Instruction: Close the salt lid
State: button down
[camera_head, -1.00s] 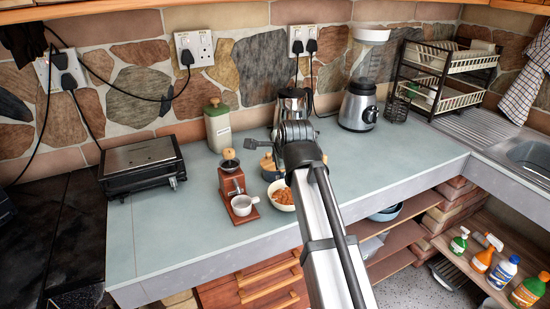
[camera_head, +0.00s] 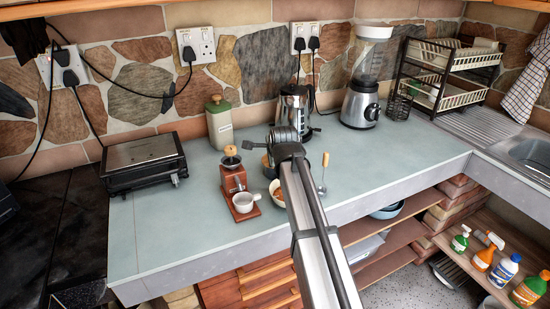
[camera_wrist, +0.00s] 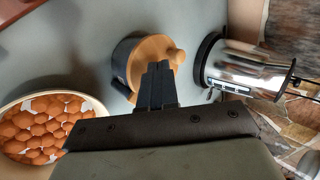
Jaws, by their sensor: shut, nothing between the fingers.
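The salt pot is a dark grey round pot with a wooden lid (camera_wrist: 151,60) that has a round knob, seen in the wrist view. I cannot tell how far the lid is open. In the head view my arm's end hides most of the pot (camera_head: 266,162). My gripper (camera_wrist: 158,70) is shut and empty. In the wrist view its fingertips overlap the near edge of the lid; I cannot tell whether they touch. In the head view my gripper (camera_head: 246,147) is just above and left of the pot.
A bowl of brown-orange pieces (camera_wrist: 45,127) is close beside the pot. A coffee grinder (camera_head: 233,178) with a white cup (camera_head: 243,202) stands left. A steel kettle (camera_head: 294,106) and a green-lidded canister (camera_head: 219,125) stand behind. A blender (camera_head: 361,100) is farther right.

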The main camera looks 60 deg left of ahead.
jog(key=shift+w+a, duration=0.2)
jog(key=shift+a, duration=0.6)
jog(key=shift+w+a, duration=0.1)
jog(key=shift+a, duration=0.1)
jog(key=shift+w+a, duration=0.3)
jog(key=shift+a, duration=0.15)
jog(key=shift+w+f, duration=0.1)
jog(key=shift+w, duration=0.05)
jog(key=shift+d, duration=0.15)
